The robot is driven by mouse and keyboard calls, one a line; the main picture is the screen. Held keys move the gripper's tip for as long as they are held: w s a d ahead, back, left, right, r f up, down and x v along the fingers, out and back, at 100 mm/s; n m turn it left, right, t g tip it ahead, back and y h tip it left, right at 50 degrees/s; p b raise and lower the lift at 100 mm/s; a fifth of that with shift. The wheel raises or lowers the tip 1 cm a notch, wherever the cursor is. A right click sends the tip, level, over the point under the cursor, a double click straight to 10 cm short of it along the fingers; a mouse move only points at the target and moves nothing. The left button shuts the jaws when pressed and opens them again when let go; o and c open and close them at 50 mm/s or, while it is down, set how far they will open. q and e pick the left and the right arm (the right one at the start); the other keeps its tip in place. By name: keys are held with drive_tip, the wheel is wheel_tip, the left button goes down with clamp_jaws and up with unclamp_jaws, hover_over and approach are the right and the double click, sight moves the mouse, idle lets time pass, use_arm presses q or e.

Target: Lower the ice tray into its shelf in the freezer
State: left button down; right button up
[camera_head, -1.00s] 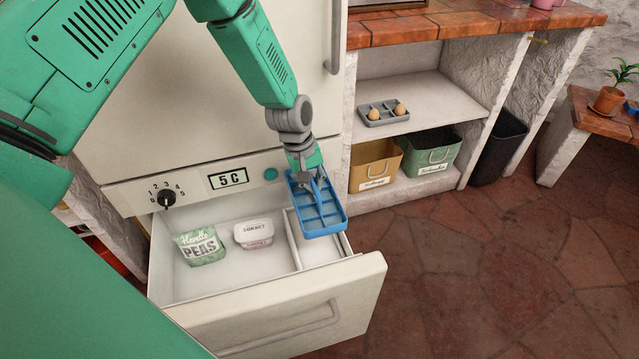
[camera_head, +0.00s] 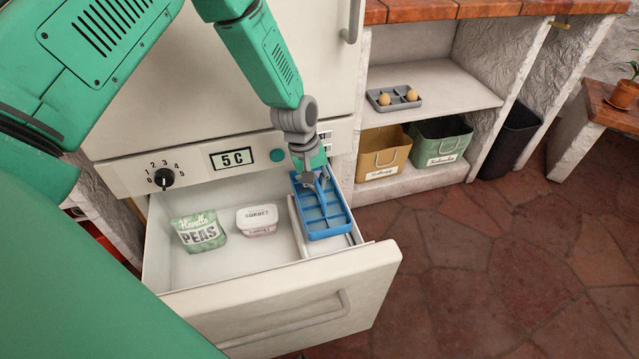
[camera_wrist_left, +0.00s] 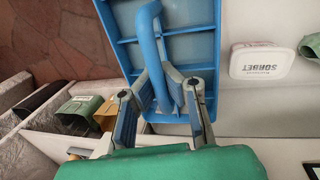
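The blue ice tray (camera_head: 325,213) has several compartments and a raised handle. It is at the right side of the open freezer drawer, over the white shelf (camera_head: 304,240). In the head view I cannot tell whether it touches the shelf. My left gripper (camera_head: 318,183) is shut on the tray's handle. In the left wrist view the fingers (camera_wrist_left: 168,95) lie on both sides of the blue handle (camera_wrist_left: 150,45). The freezer drawer (camera_head: 300,300) is pulled out. My right gripper is not in view.
A bag of peas (camera_head: 199,232) and a sorbet tub (camera_head: 257,219) stand in the drawer, left of the shelf. A low cabinet to the right holds an egg tray (camera_head: 394,99), a yellow bin (camera_head: 381,152) and a green bin (camera_head: 441,141). A dark bin (camera_head: 509,140) stands beside it.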

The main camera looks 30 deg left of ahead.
sight(319, 201)
use_arm(q)
drive_tip(key=shift+f, duration=0.5)
drive_tip(key=shift+d+f+b, duration=0.45)
drive_tip(key=shift+f+b, duration=0.25)
drive_tip(key=shift+b, duration=0.35)
drive_tip(key=shift+d+f+b, duration=0.1)
drive_tip(key=shift+f+b, duration=0.45)
drive_tip(key=f+b, duration=0.2)
drive_tip(key=shift+a+f, duration=0.3)
drive_tip(key=shift+a, duration=0.1)
drive_tip(key=shift+d+f+b, duration=0.1)
drive_tip(key=shift+f+b, duration=0.45)
drive_tip(key=shift+b, duration=0.05)
drive_tip(key=shift+d+f, duration=0.2)
drive_tip(key=shift+f, duration=0.3)
drive_tip(key=shift+a+f, duration=0.1)
drive_tip(key=shift+a, duration=0.1)
